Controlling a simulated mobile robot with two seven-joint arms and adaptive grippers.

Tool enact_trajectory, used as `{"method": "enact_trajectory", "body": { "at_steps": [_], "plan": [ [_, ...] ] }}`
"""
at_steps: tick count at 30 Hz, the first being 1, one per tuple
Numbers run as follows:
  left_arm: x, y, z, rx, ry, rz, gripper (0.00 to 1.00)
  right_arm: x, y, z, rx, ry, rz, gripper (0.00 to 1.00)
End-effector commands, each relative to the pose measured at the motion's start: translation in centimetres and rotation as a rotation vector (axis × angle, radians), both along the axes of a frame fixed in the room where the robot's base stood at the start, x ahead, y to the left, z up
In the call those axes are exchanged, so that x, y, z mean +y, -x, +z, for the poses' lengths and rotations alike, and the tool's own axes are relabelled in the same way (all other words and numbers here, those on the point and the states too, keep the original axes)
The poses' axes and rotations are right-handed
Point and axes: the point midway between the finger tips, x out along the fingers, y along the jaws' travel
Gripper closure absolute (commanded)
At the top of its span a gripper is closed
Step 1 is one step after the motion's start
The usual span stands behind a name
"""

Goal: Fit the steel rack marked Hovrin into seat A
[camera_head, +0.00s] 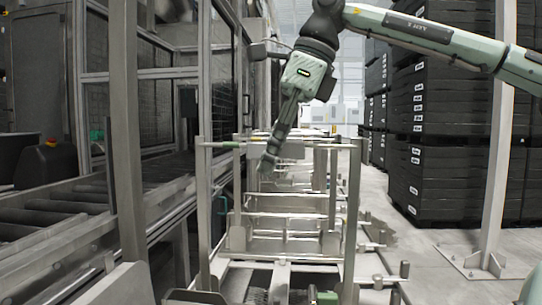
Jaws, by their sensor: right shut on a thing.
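A steel rack (354,215) of upright posts and thin cross rails stands in the middle of the head view. Similar steel frames line up behind it, and their bars overlap, so I cannot tell exactly where one ends. No Hovrin mark or seat A label is readable. My right gripper (267,164) reaches down from above among the rails. Its fingers are shut on a part of the steel rack; the exact contact is small and hard to see. My left gripper is not in view.
A roller conveyor (60,215) and caged machine frames run along the left. Tall stacks of black crates (420,140) stand at the right behind a steel post (494,170) bolted to the floor. Open floor (440,235) lies right of the racks.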

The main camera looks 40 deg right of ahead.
Motion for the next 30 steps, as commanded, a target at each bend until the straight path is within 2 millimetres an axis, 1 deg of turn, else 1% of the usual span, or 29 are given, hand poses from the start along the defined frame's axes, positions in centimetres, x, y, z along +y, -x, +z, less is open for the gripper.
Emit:
{"method": "enact_trajectory", "body": {
  "at_steps": [1,13,14,19,25,26,30],
  "plan": [
    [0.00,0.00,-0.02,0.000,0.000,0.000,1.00,0.04,-0.02,0.18,-0.007,-0.003,-0.001,1.00],
    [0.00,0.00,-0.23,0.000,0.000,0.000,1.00,0.04,-0.04,-0.30,-0.007,-0.002,-0.001,1.00],
    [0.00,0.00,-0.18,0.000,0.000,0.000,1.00,0.03,-0.04,-0.25,-0.007,-0.002,-0.001,0.90],
    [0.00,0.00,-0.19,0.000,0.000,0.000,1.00,0.02,-0.02,-0.36,-0.004,-0.001,-0.001,0.69],
    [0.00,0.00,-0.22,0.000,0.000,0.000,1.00,0.01,-0.01,-0.46,-0.002,-0.001,0.000,0.69],
    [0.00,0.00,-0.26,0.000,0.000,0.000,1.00,-0.03,0.03,-0.75,0.005,0.001,0.000,0.69],
    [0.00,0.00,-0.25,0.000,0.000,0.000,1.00,-0.17,0.14,-0.22,0.003,0.002,-0.001,0.69]
  ]
}}
